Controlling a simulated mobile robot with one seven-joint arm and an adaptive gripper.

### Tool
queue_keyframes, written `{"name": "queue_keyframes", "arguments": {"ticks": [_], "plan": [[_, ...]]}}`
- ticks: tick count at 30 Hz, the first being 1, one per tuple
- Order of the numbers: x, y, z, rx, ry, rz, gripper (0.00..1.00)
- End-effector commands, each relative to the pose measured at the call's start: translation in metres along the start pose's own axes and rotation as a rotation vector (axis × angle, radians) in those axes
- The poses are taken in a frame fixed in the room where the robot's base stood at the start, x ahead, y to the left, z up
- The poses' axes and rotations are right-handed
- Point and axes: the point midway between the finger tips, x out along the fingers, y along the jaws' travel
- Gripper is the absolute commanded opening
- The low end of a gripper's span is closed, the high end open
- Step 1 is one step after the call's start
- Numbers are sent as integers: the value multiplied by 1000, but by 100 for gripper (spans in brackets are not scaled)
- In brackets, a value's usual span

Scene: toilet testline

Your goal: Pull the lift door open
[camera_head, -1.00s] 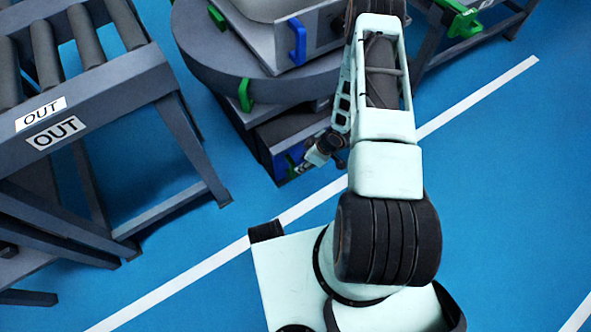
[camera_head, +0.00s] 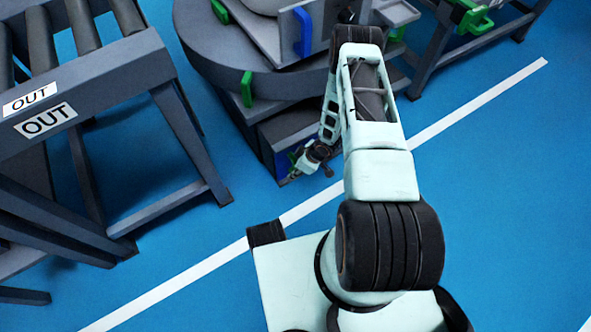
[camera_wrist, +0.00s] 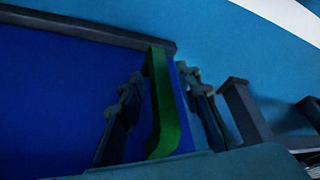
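The lift door is a blue panel (camera_wrist: 60,90) that fills the left of the wrist view. It also shows low under the round grey platform in the head view (camera_head: 284,165), partly hidden by my gripper. A green handle (camera_wrist: 165,110) stands out from the panel's right side. My gripper (camera_wrist: 161,75) has one finger on each side of the handle. Narrow gaps show between the fingers and the handle, so it looks open around it. In the head view my gripper (camera_head: 305,160) is small and partly hidden by the arm.
A grey roller table (camera_head: 110,80) marked OUT stands at the left. The round grey platform (camera_head: 205,55) with a blue handle (camera_head: 303,32) above it stands at the back. Another grey frame (camera_head: 430,50) is at the upper right. The blue floor at the right is clear.

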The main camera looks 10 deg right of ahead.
Motion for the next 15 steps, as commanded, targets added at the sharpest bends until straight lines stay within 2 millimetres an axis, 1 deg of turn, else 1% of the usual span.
{"name": "queue_keyframes", "arguments": {"ticks": [2, 10, 15], "plan": [[0, 0, 0, 0, 0, 0, 30], [0, 0, 0, 0, 0, 0, 1], [0, 0, 0, 0, 0, 0, 0]]}}
